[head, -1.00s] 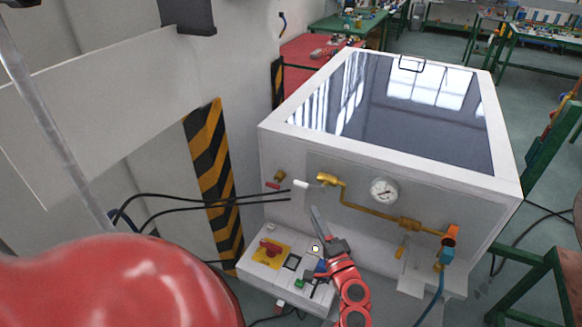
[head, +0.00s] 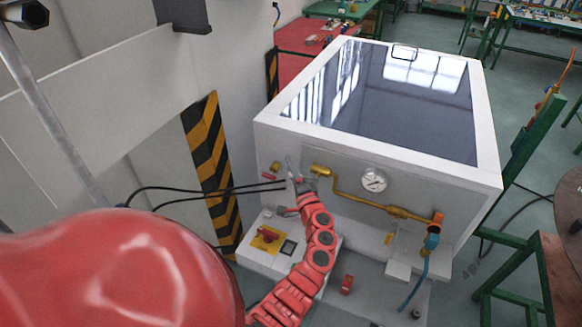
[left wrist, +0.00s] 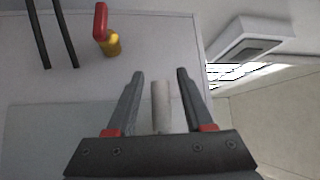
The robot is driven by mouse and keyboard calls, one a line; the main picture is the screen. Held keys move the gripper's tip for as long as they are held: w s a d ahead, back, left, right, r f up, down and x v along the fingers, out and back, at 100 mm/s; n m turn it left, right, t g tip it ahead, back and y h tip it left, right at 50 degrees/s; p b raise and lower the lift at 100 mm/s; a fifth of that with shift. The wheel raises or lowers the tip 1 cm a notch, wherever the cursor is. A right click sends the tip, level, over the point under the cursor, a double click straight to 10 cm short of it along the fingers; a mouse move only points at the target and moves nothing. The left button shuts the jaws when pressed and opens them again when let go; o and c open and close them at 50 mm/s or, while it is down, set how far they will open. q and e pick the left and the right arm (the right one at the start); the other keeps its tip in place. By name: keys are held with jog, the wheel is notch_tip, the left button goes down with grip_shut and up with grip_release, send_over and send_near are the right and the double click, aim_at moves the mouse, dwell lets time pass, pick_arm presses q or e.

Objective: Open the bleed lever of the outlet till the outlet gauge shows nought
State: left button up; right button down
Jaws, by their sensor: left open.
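The outlet gauge (head: 374,181) is a round white dial on the generator's front panel; its needle is too small to read. A brass pipe (head: 350,199) runs below it from a brass fitting (head: 321,170) at the left. My left gripper (head: 297,177) is in front of the panel, just left of that fitting. In the left wrist view, its open fingers stand either side of a pale cylindrical handle (left wrist: 161,104), apparently the bleed lever's. The fingers look apart from it. The gripper hides this handle in the head view. My right gripper is not in view.
A small red-handled brass valve (head: 270,177) sits left of the gripper, also in the left wrist view (left wrist: 104,28). Black hoses (head: 205,189) cross from the left. A control box (head: 250,251) with a red knob stands below. An orange-handled valve (head: 437,217) is at the right.

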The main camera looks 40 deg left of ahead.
pick_arm(q)
grip_shut()
dwell(1.4)
